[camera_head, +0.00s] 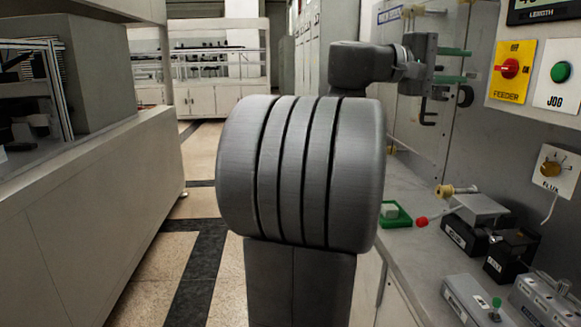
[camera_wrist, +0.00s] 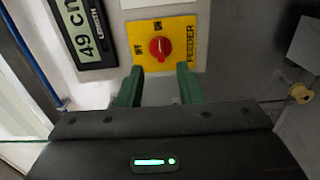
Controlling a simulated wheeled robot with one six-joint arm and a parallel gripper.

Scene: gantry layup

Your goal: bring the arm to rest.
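My gripper (camera_head: 467,66) is raised above the right-hand bench in the head view, its two green fingers spread apart and pointing at the panel on the right. In the wrist view my gripper (camera_wrist: 160,70) is open with nothing between its fingers. Ahead of the fingertips is the yellow FEEDER plate (camera_wrist: 176,36) with its red knob (camera_wrist: 160,48). In the head view the FEEDER knob (camera_head: 510,68) sits to the right of the fingertips, with a visible gap. My thick grey arm links fill the middle of the head view and hide part of the bench.
A green JOG button (camera_head: 560,72) and a FLUX knob (camera_head: 551,169) are on the panel. The bench (camera_head: 425,240) holds a green tray (camera_head: 402,218), black boxes (camera_head: 512,256) and grey blocks. A long cabinet (camera_head: 90,220) stands left. Tiled floor (camera_head: 165,262) is open between.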

